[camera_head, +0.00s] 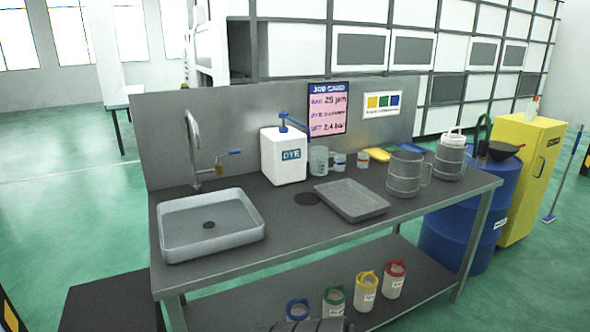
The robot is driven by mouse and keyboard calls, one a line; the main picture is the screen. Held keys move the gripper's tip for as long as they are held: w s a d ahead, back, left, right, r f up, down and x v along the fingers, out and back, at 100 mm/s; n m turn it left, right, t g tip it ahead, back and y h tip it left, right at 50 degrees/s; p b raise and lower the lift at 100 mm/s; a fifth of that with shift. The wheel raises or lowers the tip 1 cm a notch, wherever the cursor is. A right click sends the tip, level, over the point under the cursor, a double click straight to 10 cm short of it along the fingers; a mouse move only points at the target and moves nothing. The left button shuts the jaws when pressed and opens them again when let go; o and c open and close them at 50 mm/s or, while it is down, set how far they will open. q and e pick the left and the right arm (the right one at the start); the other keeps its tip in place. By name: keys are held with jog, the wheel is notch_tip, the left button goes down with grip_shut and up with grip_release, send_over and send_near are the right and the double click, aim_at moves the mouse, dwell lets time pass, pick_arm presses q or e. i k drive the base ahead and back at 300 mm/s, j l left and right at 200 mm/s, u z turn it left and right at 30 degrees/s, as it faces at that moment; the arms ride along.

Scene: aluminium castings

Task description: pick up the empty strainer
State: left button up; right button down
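I cannot tell for sure which of these is the strainer.
The grey bench (290,228) holds a sink (212,248) with a tap, a white dye container (283,157), clear jugs (319,160) and a shallow tray (351,201). Lidded jars (365,289) stand on the lower shelf. A blue drum (497,200) and yellow cabinet (535,170) stand at right.

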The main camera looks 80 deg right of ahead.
aim_at(404, 170)
jog(key=z, duration=3.4)
jog(key=i+l+u, duration=0.25)
jog(key=i+l, duration=0.25)
